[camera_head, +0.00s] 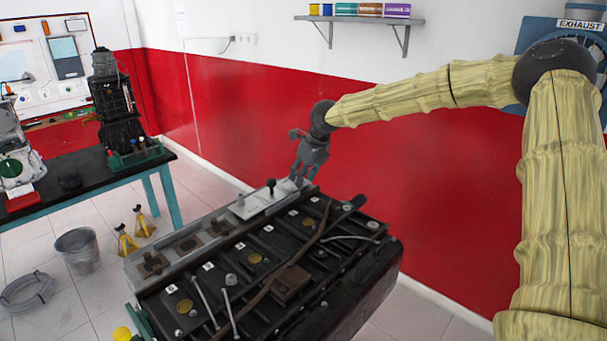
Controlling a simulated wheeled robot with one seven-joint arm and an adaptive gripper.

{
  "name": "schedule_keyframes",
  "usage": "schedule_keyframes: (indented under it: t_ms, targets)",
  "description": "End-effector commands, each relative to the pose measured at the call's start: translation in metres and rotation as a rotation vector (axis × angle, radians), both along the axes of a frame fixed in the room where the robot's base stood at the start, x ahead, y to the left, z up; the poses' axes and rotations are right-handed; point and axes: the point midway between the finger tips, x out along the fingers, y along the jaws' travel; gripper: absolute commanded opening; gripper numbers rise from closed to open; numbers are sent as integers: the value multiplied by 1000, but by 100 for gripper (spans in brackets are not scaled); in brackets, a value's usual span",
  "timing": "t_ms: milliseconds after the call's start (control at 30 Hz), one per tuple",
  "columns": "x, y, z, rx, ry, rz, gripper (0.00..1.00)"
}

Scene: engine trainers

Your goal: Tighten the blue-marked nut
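The engine trainer (330,290) is a long dark block with a light grey rail along its far left side. A silver nut or bolt head (231,279) shows on its top, and another (373,225) shows near the right end. No blue mark can be made out on any nut. My gripper (298,180) points down at the far end of the grey rail, close to a pale plate with a black-knobbed lever (270,187). Its fingertips are small and partly merge with the rail, so I cannot tell whether they touch or hold anything.
Loose metal rods (229,312) and a brown strip (277,272) lie on the engine top. A workbench (110,178) with machines stands at the left. A bucket (78,250), yellow stands (143,222) and a coiled hose (27,291) are on the floor. A red wall stands behind my arm.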

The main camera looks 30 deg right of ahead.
Motion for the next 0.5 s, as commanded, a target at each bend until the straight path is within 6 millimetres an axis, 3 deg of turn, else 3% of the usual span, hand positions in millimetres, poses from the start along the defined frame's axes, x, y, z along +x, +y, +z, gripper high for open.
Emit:
schedule_keyframes:
  t_ms: [67, 300, 500]
  targets:
    - [0, 0, 0, 0, 0, 1, 38]
    - [0, 0, 0, 0, 0, 0, 0]
    - [0, -1, 0, -1, 0, -4, 0]
